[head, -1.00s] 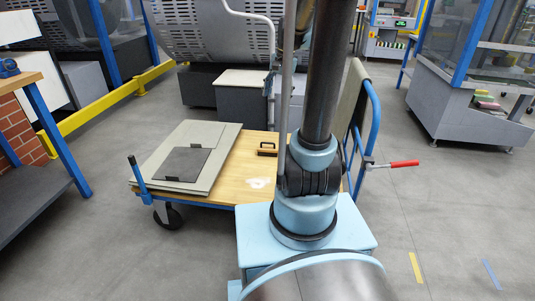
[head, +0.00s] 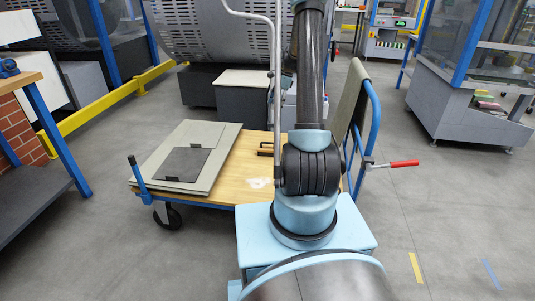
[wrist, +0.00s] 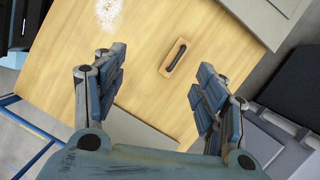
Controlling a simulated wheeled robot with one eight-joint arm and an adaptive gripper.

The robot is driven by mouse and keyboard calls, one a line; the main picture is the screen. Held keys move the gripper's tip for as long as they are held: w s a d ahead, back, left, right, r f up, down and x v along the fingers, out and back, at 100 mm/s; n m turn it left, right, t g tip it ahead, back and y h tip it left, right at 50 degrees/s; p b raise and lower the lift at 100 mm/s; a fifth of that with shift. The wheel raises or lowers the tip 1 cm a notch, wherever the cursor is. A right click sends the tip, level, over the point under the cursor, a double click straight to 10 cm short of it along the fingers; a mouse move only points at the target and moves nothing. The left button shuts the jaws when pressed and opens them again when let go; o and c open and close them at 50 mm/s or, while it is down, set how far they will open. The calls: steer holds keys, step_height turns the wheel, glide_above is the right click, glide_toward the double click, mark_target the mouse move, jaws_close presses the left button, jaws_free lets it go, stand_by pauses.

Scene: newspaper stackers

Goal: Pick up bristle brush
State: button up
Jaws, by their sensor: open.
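The bristle brush looks to be the small wooden block with a dark handle (wrist: 175,58) on the cart's wooden deck. It also shows as a small brown piece (head: 266,149) in the head view, partly hidden by a grey upright of my body. In the wrist view my gripper (wrist: 160,65) is open, with one blue-grey finger to the left of the brush and one to the right. The brush appears between the fingertips and a little beyond them, and nothing is held. My gripper is hidden in the head view.
The cart deck (head: 229,187) carries light boards (head: 215,135) with a dark sheet (head: 185,163) on the left. A white patch (head: 259,183) lies on the deck. A blue cart handle with a red lever (head: 404,163) stands at right.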

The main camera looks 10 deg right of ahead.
steer(key=w+d+f+m+y, duration=0.15)
steer(key=w+f, duration=0.25)
steer(key=f, duration=0.4)
steer(key=w+d+f+m, duration=0.1)
steer(key=w+f+m, duration=0.25)
steer(key=f, duration=0.45)
glide_toward(266, 147)
steer(key=x, duration=1.1)
steer(key=shift+s+r, duration=0.1)
steer(key=shift+s, duration=0.05)
steer(key=shift+c, duration=0.2)
steer(key=c, duration=1.3)
